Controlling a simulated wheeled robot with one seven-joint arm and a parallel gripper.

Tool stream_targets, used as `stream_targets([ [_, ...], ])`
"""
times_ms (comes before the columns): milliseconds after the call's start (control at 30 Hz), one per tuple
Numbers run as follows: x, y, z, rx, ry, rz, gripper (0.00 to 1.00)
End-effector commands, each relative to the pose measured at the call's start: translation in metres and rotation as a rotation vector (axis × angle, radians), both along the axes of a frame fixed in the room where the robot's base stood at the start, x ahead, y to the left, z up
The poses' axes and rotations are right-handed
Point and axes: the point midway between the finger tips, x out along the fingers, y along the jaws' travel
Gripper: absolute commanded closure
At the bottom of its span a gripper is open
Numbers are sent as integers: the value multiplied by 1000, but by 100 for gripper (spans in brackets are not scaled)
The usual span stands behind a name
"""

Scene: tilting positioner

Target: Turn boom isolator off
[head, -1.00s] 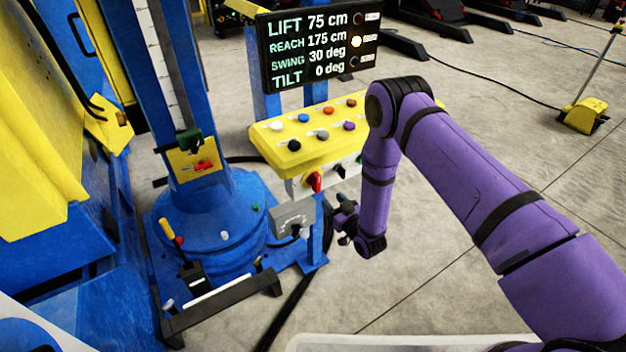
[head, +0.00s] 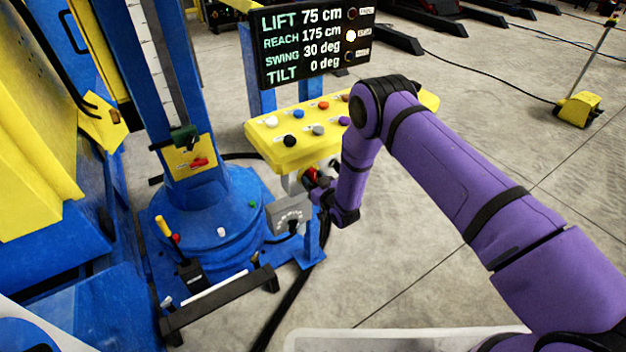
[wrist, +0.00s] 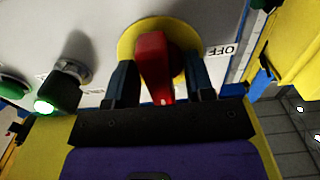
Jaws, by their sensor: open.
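A red rotary handle (wrist: 154,68) sits on a round yellow plate (wrist: 128,42) on the light grey panel face in the wrist view. An "OFF" label (wrist: 221,50) is to its right. The handle points toward my gripper. My gripper (wrist: 163,80) is open, with one finger on each side of the handle; I cannot tell whether they touch it. In the head view the red handle (head: 311,174) shows below the yellow console, partly hidden by my gripper (head: 318,189).
The yellow console (head: 285,155) carries several coloured buttons. A display (head: 317,45) above reads lift 75 cm, reach 175 cm, swing 30 deg, tilt 0 deg. A black knob (wrist: 65,82) and a lit green button (wrist: 44,106) are left of the handle. A grey box (head: 289,213) stands below.

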Motion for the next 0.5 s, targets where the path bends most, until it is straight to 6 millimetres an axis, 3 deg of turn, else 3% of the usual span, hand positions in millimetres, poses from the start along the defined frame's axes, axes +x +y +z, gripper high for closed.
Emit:
stream_targets([
  [67, 0, 0, 0, 0, 0, 0, 56],
  [267, 0, 0, 0, 0, 0, 0, 100],
  [500, 0, 0, 0, -10, -7, 0, 100],
])
